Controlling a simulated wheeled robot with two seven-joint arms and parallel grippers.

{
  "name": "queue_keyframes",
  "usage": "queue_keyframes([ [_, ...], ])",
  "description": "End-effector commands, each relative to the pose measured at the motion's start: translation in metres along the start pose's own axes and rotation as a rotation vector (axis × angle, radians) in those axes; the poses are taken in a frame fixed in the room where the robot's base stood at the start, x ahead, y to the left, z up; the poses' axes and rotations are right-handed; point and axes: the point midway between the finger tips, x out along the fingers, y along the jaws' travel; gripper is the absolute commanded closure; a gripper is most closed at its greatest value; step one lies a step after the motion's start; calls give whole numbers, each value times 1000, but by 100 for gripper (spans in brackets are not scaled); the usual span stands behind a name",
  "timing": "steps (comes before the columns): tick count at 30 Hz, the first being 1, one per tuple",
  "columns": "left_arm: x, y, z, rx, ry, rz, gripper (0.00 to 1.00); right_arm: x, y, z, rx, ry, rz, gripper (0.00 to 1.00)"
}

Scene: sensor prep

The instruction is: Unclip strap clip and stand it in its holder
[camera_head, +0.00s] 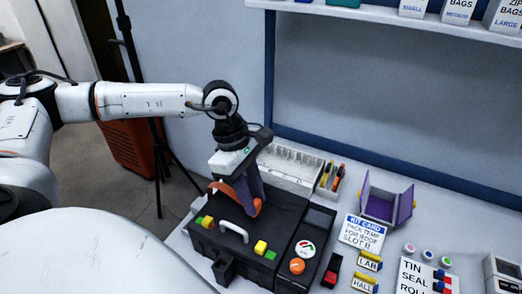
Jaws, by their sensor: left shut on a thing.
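My left gripper (252,200) reaches down over the black case (206,240) from its back side. Its jaws are shut on a small orange piece that seems to be the strap clip (256,208). An orange curved band (222,189) shows just left of the jaws; whether it joins the held piece is unclear. The jaws hide much of the clip, so I cannot tell whether it is still fastened. I cannot tell for sure which thing is the clip's holder. My right gripper is out of view.
The case carries a white handle (233,230) and yellow-green blocks (261,247). Right of it are an orange knob (297,266), a red switch (330,278), a kit card (364,231) and an open purple box (378,205). A white rack (290,168) stands behind.

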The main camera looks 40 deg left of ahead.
Motion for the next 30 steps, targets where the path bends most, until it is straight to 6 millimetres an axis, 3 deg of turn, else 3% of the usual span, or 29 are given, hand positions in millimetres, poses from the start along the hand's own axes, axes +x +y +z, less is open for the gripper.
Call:
queue_keyframes([
  [8, -1, -1, -4, -2, 0, 0, 94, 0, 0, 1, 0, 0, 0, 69],
  [30, -23, -15, -88, -4, 2, 0, 94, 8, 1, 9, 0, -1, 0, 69],
])
